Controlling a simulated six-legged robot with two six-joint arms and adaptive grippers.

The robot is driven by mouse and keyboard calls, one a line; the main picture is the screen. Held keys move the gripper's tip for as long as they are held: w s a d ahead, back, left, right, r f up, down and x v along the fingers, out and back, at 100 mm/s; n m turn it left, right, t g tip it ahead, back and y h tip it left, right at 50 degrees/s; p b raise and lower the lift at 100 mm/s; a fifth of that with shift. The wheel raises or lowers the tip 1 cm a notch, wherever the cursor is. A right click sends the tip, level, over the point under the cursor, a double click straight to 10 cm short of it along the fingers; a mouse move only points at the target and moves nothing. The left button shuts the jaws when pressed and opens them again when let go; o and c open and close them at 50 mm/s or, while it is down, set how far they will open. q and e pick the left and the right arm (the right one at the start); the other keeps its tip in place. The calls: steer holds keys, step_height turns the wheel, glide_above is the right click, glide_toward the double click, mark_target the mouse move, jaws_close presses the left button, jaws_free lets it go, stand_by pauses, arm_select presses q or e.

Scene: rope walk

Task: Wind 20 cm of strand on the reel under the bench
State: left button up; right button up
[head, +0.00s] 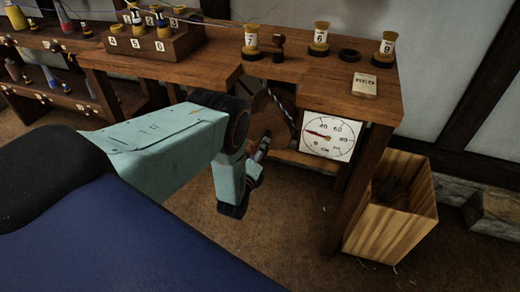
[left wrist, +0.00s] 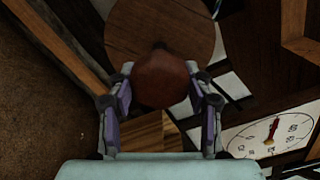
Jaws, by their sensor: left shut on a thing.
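The reel (head: 268,108) is a brown wooden disc under the bench, partly hidden by my left arm in the head view. Its face (left wrist: 150,22) fills the top of the left wrist view. A reddish-brown rounded knob (left wrist: 162,82) stands out from it. My left gripper (head: 263,150) has its fingers (left wrist: 162,92) on both sides of this knob and is shut on it. A pale twisted strand (head: 287,107) runs down beside the reel. A white dial (head: 331,152) marked in cm hangs right of the reel; its red needle points left, below the 40. My right gripper is not in view.
The wooden bench top (head: 215,67) spans above the reel, bearing numbered spools and a rack (head: 150,45). A bench leg (head: 352,195) stands right of the dial, with an open wooden bin (head: 390,225) beyond it. The brown floor (head: 285,235) in front is clear.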

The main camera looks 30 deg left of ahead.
arm_select(q)
steer(key=shift+a, duration=0.1)
steer(key=o, duration=1.2)
steer(key=v, duration=1.2)
steer(key=shift+w, duration=0.1)
